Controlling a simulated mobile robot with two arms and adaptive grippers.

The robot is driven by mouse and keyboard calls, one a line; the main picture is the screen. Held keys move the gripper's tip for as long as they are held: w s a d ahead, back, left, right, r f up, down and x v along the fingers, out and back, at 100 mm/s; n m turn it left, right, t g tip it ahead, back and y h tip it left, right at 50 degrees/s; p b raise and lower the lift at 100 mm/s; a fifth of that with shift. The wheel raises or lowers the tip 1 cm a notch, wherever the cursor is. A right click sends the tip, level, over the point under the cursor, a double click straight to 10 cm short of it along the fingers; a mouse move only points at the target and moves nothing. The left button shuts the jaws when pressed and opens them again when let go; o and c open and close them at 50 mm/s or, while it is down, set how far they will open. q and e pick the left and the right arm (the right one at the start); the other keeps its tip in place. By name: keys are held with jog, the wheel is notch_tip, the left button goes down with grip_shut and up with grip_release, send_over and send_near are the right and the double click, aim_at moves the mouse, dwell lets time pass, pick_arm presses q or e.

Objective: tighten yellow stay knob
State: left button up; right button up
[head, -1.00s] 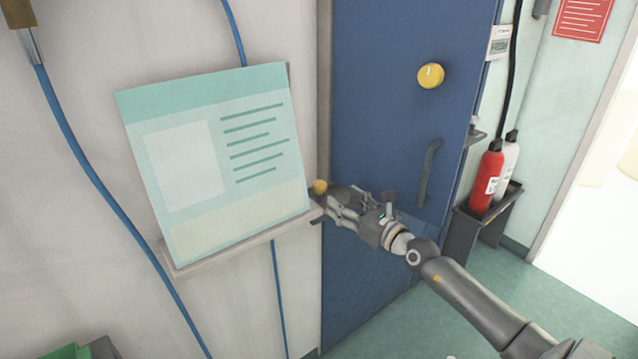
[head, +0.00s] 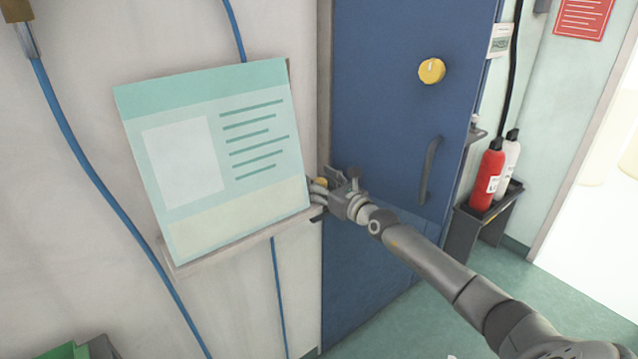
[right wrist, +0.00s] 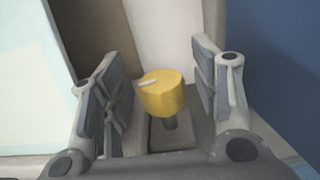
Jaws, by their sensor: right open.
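The yellow stay knob (right wrist: 165,93) sits on a short stem at the right end of the shelf that bears the board. It has a pale mark on its top. In the head view the knob (head: 321,183) is mostly hidden by my right gripper (head: 322,190). My right gripper (right wrist: 160,85) is open, with one finger on each side of the knob. In the right wrist view a gap shows between the knob and each finger. My left gripper is not in view.
A teal board (head: 215,160) leans on a narrow shelf (head: 245,242) left of the gripper. A blue door (head: 385,120) with a yellow round knob (head: 431,71) and a dark handle (head: 430,170) stands behind. A red extinguisher (head: 487,178) stands at right.

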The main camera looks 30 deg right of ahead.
jog(key=shift+w, duration=0.2)
jog(key=shift+c, duration=0.5)
jog(key=c, duration=1)
jog(key=shift+o, duration=0.2)
jog(key=shift+r+p, duration=0.2)
jog(key=shift+p, duration=0.2)
jog(key=m+h+p, duration=0.1)
jog(key=h+p, duration=0.1)
jog(key=p, duration=0.3)
jog(key=r+m+h+p, duration=0.1)
jog(key=h+p, duration=0.1)
jog(key=p, duration=0.3)
jog(key=shift+d+m+p, duration=0.1)
jog(key=shift+m+p, duration=0.2)
jog(key=shift+p, duration=0.05)
jog(key=shift+f+m+h+p, duration=0.35)
jog(key=shift+h+p, duration=0.15)
jog(key=shift+p, duration=0.15)
jog(key=shift+f, duration=0.1)
